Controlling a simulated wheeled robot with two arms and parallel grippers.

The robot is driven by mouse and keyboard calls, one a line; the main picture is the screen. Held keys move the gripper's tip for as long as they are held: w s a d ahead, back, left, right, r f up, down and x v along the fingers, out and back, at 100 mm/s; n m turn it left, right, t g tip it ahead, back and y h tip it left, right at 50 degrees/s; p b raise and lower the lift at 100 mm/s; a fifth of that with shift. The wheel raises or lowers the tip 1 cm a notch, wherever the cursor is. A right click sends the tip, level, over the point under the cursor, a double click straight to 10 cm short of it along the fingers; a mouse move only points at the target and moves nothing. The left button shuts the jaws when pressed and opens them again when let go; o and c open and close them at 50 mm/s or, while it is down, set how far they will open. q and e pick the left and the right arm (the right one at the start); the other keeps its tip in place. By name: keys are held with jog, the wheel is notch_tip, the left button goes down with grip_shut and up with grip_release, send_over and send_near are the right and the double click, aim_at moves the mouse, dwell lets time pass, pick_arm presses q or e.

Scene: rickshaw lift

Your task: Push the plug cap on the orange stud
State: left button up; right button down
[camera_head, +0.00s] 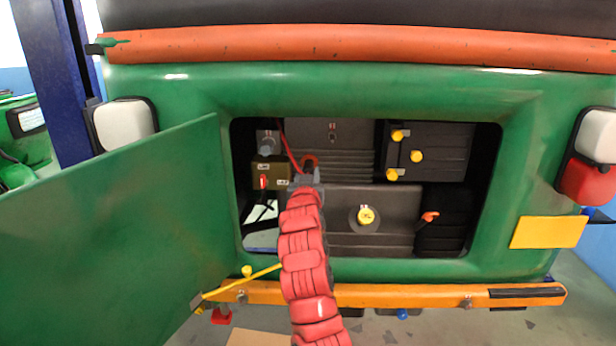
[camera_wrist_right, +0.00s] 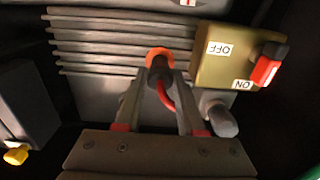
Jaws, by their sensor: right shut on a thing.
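My right gripper (camera_head: 306,176) reaches into the open rear compartment from below. In the right wrist view its two fingers (camera_wrist_right: 159,82) are shut on a dark plug cap (camera_wrist_right: 160,72) with a red cable. Just beyond the cap, an orange ring shows, which looks like the orange stud (camera_wrist_right: 158,54); it also shows in the head view (camera_head: 310,160) just above the gripper. The cap is in line with the stud and hides its middle. I cannot tell whether the cap touches it or sits on it. My left gripper is not in view.
A brass switch box (camera_wrist_right: 238,55) with a red lever stands close beside the gripper, with a grey cylinder (camera_wrist_right: 222,118) near it. A ribbed grey block (camera_wrist_right: 95,60) lies behind. An open green door (camera_head: 110,235) is at left, and an orange bumper (camera_head: 400,295) runs below.

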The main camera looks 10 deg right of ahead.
jog(key=shift+w, duration=0.1)
jog(key=shift+c, duration=2.2)
grip_release()
jog(key=shift+c, duration=0.6)
jog(key=v, duration=0.8)
jog(key=shift+p, duration=0.35)
jog(key=v, duration=1.1)
jog(key=shift+r, duration=0.1)
